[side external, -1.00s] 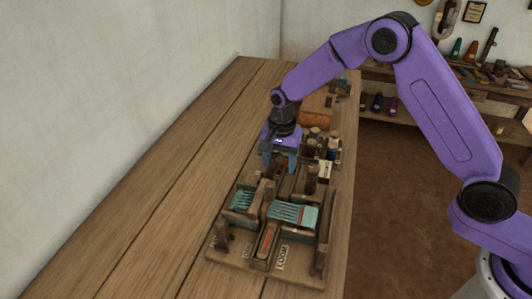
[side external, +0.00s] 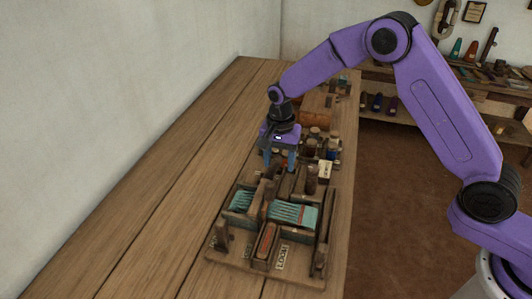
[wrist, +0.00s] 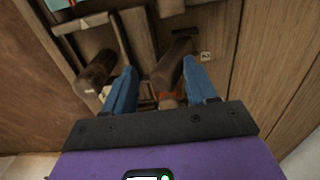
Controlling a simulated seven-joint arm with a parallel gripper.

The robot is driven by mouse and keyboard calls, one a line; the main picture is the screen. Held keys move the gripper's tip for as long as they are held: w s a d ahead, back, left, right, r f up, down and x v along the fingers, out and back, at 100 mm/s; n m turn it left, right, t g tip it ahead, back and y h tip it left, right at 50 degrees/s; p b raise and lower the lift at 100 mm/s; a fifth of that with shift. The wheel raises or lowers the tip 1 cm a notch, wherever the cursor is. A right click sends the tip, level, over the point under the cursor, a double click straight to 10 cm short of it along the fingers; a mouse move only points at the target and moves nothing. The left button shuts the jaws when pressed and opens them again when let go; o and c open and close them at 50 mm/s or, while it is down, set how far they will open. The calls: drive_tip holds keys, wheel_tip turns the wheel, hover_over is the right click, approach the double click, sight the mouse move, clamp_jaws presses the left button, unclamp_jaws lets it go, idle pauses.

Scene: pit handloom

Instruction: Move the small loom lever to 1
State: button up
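The small wooden loom (side external: 230,252), with teal threads (side external: 293,213), stands on the table below my gripper in the side view. A "LOOM" label (side external: 282,256) is at its near edge. My gripper (side external: 278,165) is above the loom's far end, pointing down. In the wrist view its blue fingers (wrist: 160,84) are spread apart. A dark wooden bar (wrist: 172,64) shows between and beyond the fingertips; I cannot tell whether it is the lever or whether they touch it. A small tag (wrist: 205,57) lies beside this bar. No lever position mark "1" is readable.
Spools and jars (side external: 322,145) crowd the table right of my gripper. An orange-brown box (side external: 315,117) sits behind. The wooden table (side external: 170,200) is clear left of the loom. Shelves (side external: 440,85) stand by the far wall.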

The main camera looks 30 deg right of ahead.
drive_tip(key=shift+w+a+r, duration=0.1)
drive_tip(key=shift+r, duration=2.7)
drive_tip(key=shift+s+r, duration=0.2)
drive_tip(key=s+d+r+n, duration=0.2)
drive_tip(key=s+d+n, duration=0.3)
drive_tip(key=s, duration=0.7)
drive_tip(key=s+d+r+n, duration=0.3)
drive_tip(key=s+d+n, duration=0.2)
drive_tip(key=s+n, duration=0.4)
drive_tip(key=s+d+r+n, duration=0.2)
drive_tip(key=s+d+n, duration=0.3)
drive_tip(key=s, duration=1)
drive_tip(key=n, duration=0.2)
drive_tip(key=shift+s+r+n, duration=0.2)
drive_tip(key=shift+r+n, duration=0.05)
drive_tip(key=shift+n, duration=0.05)
